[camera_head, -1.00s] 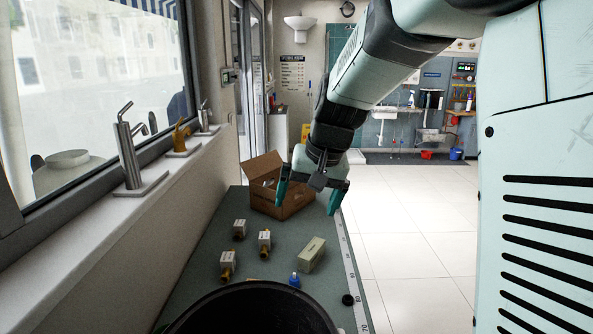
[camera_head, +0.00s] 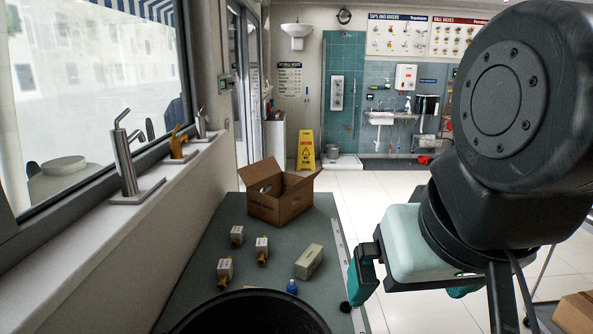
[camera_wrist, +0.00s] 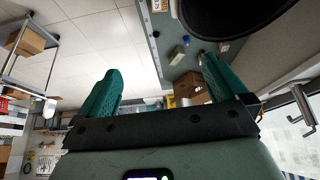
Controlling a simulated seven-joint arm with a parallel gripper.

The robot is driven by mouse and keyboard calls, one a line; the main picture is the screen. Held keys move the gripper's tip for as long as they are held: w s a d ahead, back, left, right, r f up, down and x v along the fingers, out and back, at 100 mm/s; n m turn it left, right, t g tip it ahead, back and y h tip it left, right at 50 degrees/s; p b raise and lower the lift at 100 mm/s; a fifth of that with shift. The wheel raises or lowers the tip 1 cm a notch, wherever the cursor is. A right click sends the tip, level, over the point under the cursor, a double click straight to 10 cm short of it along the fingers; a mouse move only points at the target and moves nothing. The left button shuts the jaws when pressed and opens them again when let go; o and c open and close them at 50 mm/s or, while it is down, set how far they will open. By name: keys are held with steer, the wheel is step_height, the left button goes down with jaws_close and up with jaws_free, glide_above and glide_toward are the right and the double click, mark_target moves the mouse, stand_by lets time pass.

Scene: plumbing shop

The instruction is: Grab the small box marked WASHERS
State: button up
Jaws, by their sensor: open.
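A small pale green-cream box (camera_head: 309,261), the likeliest WASHERS box, lies on the green counter (camera_head: 205,289); I cannot read its marking. It also shows in the wrist view as a small block (camera_wrist: 176,54), beyond and between my fingers. My gripper (camera_head: 408,297) is open and empty, to the right of the counter's edge and of the box, with clear space between. In the wrist view both teal fingers (camera_wrist: 160,65) are spread with nothing between them. Part of the gripper is hidden behind my arm in the head view.
A blue-capped bottle (camera_head: 292,287) stands just in front of the box. Several white-and-brass valves stand to its left, and an open carton (camera_head: 280,203) behind.

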steer(key=w+a+f+m+g+y, duration=0.2)
steer(key=w+a+f+m+y, duration=0.3)
steer(key=w, duration=0.7)
steer(key=w+a+f+m+g+y, duration=0.2)
steer(key=w+a+f+m, duration=0.35)
steer(key=w, duration=0.55)
steer(key=w+a+f+m+t+y, duration=0.1)
steer(key=w+f+m, duration=0.3)
steer(key=f, duration=0.5)
steer(key=w+a+f+m+t+y, duration=0.1)
steer(key=w+f+m, duration=0.3)
steer(key=f, duration=0.5)
steer(key=w+a+f+m+t+y, duration=0.1)
steer(key=w+f+m, duration=0.3)
steer(key=f, duration=0.4)
steer(key=shift+w+a+f+y, duration=0.4)
steer(key=shift+w+a+y, duration=0.3)
steer(key=shift+w, duration=0.1)
steer(key=shift+m, duration=0.25)
steer(key=x, duration=0.5)
steer(key=shift+w+f, duration=0.1)
steer(key=shift+f, duration=0.2)
steer(key=shift+x, duration=2.8)
steer(key=shift+d+f, duration=0.1)
